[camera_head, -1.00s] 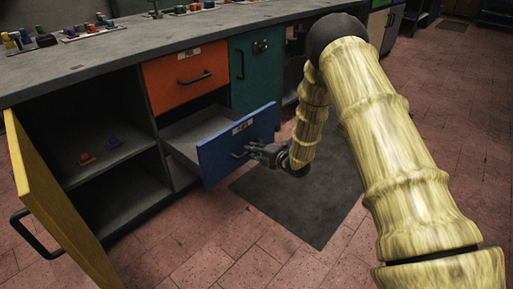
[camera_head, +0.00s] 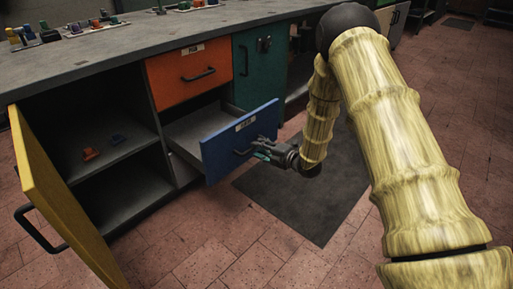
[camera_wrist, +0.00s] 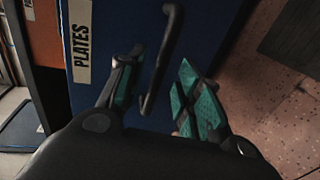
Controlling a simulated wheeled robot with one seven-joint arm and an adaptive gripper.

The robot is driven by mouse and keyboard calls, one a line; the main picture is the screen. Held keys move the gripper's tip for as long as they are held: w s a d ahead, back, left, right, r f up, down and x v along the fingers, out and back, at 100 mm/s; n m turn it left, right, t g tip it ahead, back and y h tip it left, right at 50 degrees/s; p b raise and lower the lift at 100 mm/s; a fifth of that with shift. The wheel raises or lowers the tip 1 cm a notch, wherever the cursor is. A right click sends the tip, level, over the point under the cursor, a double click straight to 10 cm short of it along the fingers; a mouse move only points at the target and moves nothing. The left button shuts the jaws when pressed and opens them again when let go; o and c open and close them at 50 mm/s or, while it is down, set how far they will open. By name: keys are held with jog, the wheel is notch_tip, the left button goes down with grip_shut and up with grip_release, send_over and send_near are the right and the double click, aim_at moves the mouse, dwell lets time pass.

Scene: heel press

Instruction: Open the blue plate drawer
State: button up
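The blue plate drawer (camera_head: 226,158) is pulled well out of the counter, and its inside shows empty where visible. In the wrist view its blue front (camera_wrist: 215,25) carries a "PLATES" label (camera_wrist: 82,40) and a dark bar handle (camera_wrist: 168,50). My gripper (camera_head: 262,148) is in front of the drawer front, close to the handle. In the wrist view my gripper's fingers (camera_wrist: 160,92) are spread, with green pads. The handle's lower end shows in the gap between them, with no visible grip on it.
An orange drawer (camera_head: 170,78) above is shut. A green door (camera_head: 244,75) stands to its right. A yellow door (camera_head: 55,190) hangs open at left beside shelves with small orange and blue items. A dark mat (camera_head: 310,205) lies on the tiled floor.

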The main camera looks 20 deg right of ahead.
jog(key=v, duration=0.8)
jog(key=shift+s+d, duration=0.25)
jog(key=shift+s, duration=0.1)
jog(key=s+a+f+m+g+h, duration=0.2)
jog(key=s+f+m+g+h, duration=0.1)
jog(key=s+f+m, duration=0.55)
jog(key=s+a+f+m+g+h, duration=0.2)
jog(key=s+f+m, duration=0.3)
jog(key=s+f, duration=0.6)
jog(key=s+a+f+m+g+h, duration=0.1)
jog(key=s+f+m+g, duration=0.2)
jog(key=s, duration=0.6)
jog(key=s+a+f+m+g+h, duration=0.15)
jog(key=s+m, duration=0.25)
jog(key=s, duration=0.6)
jog(key=s+f+m+g+h, duration=0.15)
jog(key=s+m+g, duration=0.25)
jog(key=s, duration=0.5)
notch_tip(320, 180, up, 38)
jog(key=s+p, duration=0.1)
jog(key=p, duration=3.7)
jog(key=shift+a+y, duration=0.15)
jog(key=shift+y, duration=0.25)
